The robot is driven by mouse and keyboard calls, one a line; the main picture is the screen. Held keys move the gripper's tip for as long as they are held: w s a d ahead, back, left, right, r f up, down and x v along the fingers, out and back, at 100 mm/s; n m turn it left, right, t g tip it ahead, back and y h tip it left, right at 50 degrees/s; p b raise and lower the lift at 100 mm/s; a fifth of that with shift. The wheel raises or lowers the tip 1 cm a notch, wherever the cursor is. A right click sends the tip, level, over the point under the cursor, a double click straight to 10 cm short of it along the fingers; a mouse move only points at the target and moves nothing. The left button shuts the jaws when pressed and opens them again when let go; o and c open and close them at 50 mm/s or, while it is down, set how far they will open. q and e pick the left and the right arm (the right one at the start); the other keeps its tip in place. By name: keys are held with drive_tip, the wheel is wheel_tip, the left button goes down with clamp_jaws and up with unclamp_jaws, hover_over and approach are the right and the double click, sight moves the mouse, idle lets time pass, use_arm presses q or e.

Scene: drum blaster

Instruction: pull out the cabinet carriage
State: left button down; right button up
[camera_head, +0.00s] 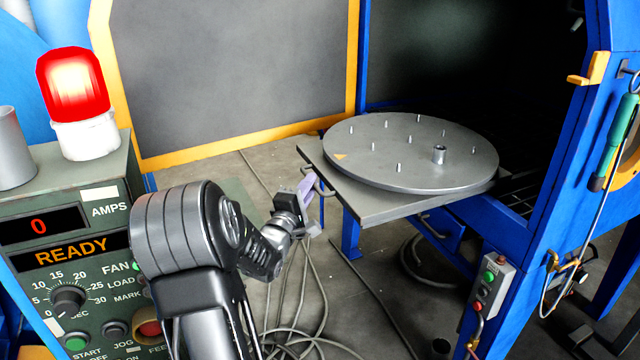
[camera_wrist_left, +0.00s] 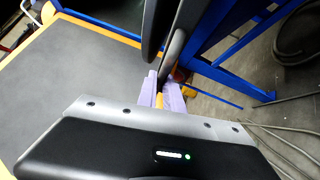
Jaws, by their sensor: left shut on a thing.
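The cabinet carriage (camera_head: 372,205) is a grey plate with a round turntable (camera_head: 415,165) carrying several upright pins. It sticks out of the dark opening of the blue cabinet (camera_head: 560,130). A bar handle (camera_head: 318,180) is on its front left edge. My left gripper (camera_head: 308,190), with pale purple fingers, is shut on the handle. In the left wrist view the purple fingers of the gripper (camera_wrist_left: 160,92) meet a dark rounded bar (camera_wrist_left: 172,55), and part of the grip is hidden. My right gripper is in neither view.
A control box (camera_head: 70,250) with a red lamp (camera_head: 75,85) stands at the left. The cabinet door (camera_head: 230,75) is open behind. Cables (camera_head: 300,310) lie on the floor below the gripper. A button box (camera_head: 490,285) is on the cabinet's front post.

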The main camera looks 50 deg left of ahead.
use_arm(q)
drive_tip(key=shift+s+f, duration=0.1)
drive_tip(key=c, duration=1.8)
unclamp_jaws()
drive_tip(key=shift+o, duration=0.2)
drive_tip(key=v, duration=0.7)
drive_tip(key=shift+s+d, duration=0.15)
drive_tip(key=shift+s, duration=0.15)
